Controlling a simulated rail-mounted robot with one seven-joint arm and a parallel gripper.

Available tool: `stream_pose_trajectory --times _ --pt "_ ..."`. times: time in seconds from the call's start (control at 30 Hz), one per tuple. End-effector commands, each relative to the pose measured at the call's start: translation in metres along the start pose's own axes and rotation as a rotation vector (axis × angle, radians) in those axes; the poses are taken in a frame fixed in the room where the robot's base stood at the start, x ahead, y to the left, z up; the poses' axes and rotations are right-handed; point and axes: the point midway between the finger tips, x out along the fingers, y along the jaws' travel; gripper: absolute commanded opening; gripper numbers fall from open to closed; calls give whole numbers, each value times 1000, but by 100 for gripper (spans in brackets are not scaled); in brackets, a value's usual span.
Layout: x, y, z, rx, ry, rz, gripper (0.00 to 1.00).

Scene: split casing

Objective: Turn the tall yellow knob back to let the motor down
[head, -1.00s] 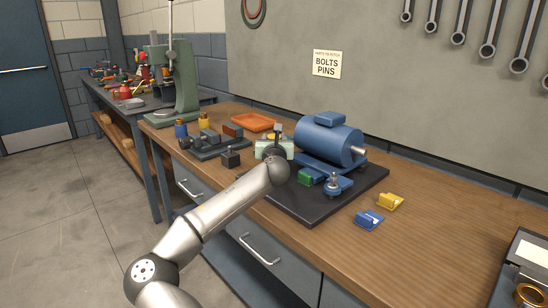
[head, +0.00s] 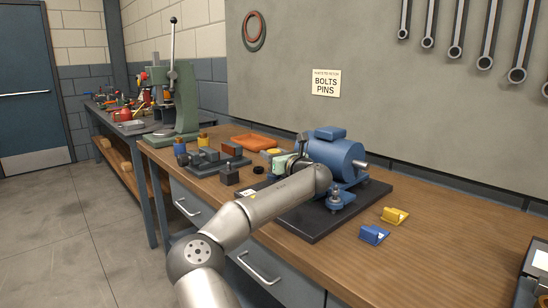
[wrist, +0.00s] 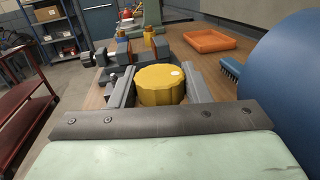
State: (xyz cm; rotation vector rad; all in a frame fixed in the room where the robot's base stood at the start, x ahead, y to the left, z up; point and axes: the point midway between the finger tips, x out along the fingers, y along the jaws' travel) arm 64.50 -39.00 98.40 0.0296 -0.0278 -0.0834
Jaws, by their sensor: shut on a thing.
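The yellow knob (wrist: 161,84) has a ribbed rim and a small pale mark on its top. It sits between the two grey fingers of my gripper (wrist: 160,90) in the wrist view, and the jaws are shut on it. Its lower part is hidden by my gripper. In the head view a bit of the knob (head: 269,153) shows beside my pale green gripper body (head: 281,163). The blue motor (head: 336,155) stands just right of my gripper on a black base plate (head: 310,225); it also shows large at the right in the wrist view (wrist: 285,75).
Blue (head: 373,235) and yellow (head: 395,215) blocks lie on the bench to the right. An orange tray (head: 258,143), grey fixtures (head: 212,160) and a dark block (head: 229,175) stand to the left.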

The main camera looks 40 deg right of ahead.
Motion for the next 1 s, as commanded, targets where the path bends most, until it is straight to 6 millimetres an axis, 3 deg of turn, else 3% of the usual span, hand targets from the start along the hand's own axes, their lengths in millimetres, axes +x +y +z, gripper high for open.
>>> stream_pose_trajectory --times 0.37,0.4,0.43,0.47,0.77,0.87,1.0 --pt "1 0 3 -1 -5 3 20" --pt "0 0 3 -1 -5 3 54" --pt "0 0 3 -1 -5 3 62" --pt "0 0 3 -1 -5 3 64" --pt "0 0 3 0 -2 3 64" --pt "1 1 12 0 -4 4 64" --pt "1 2 39 -1 -8 4 64"
